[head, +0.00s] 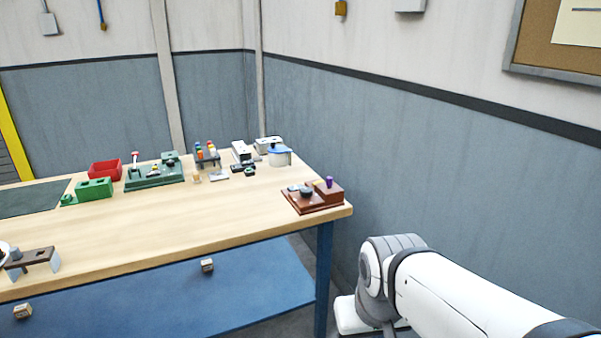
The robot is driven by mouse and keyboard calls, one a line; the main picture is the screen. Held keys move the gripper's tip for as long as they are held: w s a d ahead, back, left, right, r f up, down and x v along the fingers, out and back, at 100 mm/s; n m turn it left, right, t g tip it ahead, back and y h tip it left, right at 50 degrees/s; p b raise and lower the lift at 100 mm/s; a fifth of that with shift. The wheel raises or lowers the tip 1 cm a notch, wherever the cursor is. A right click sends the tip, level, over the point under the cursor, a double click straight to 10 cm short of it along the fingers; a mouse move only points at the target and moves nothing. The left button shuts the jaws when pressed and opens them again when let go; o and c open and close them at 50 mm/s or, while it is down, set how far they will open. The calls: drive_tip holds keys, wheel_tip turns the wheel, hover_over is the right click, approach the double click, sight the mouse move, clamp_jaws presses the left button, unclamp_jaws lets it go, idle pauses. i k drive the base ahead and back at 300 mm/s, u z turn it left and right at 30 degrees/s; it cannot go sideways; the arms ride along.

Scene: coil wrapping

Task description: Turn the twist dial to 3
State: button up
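A reddish-brown block set (330,190) sits at the right corner of the wooden table. It bears a dark round knob (306,191), which may be the twist dial, and a small purple piece (329,182). Any marks or numbers are too small to read, so I cannot tell its setting. A dark green board (135,184) with several small parts stands at the back of the table; I cannot tell whether a dial is on it. My white arm reaches in from the lower right, apart from the table. Its gripper does not show.
The wooden table (200,225) is clear across its middle and front right. A red bin (105,170), a green block (94,188), a blue-lidded pot (279,157) and a rack (206,155) line the back. A brown stand (37,256) is at front left. Walls stand behind and right.

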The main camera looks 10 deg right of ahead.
sight(304, 192)
drive_tip(key=z, duration=0.05)
drive_tip(key=i, duration=1.3)
drive_tip(key=u, duration=0.5)
drive_tip(key=k, duration=0.85)
drive_tip(key=u, duration=0.15)
drive_tip(key=i, duration=0.85)
drive_tip(key=z, duration=0.05)
